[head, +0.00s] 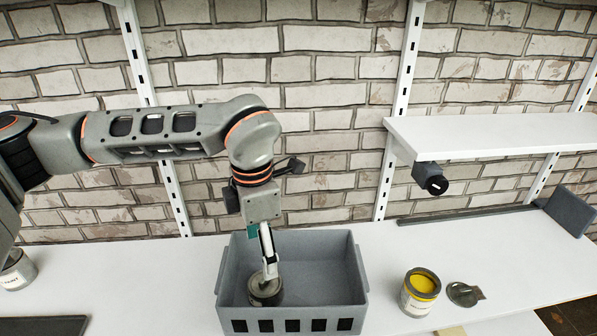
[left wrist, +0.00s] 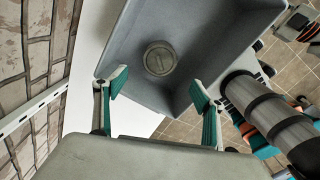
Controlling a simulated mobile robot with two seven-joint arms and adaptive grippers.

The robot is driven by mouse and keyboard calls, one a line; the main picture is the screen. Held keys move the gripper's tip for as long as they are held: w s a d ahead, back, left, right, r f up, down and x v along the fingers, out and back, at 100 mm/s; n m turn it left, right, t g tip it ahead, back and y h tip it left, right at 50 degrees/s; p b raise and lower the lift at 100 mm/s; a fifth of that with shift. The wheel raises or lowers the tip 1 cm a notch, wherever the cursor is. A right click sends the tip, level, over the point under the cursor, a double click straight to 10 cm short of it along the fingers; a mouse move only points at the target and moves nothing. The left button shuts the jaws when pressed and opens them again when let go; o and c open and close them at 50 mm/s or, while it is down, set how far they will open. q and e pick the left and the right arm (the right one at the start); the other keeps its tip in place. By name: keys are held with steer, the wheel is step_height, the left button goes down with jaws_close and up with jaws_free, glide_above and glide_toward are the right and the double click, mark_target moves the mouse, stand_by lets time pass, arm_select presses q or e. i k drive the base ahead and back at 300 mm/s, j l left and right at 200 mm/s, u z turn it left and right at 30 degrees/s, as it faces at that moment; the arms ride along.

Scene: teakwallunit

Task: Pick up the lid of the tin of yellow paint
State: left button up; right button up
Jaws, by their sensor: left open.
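The open tin of yellow paint (head: 420,292) stands upright on the white worktop, right of the grey crate. A round, dull metal lid (head: 462,293) lies on the worktop just right of that tin, apart from it. My left gripper (head: 270,266) points down over the crate, well left of the lid. In the left wrist view its two fingers (left wrist: 158,88) are spread with nothing between them. A round grey-topped tin (head: 265,293) is in the crate below the gripper; it also shows in the left wrist view (left wrist: 160,58).
The grey crate (head: 350,285) has high walls around the gripper. A white shelf (head: 490,132) overhangs the back right, with a dark device (head: 428,178) below it. Another tin (head: 17,268) stands at the far left. The worktop between crate and yellow paint is clear.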

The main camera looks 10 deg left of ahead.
mark_target(461, 294)
steer(key=k, duration=1)
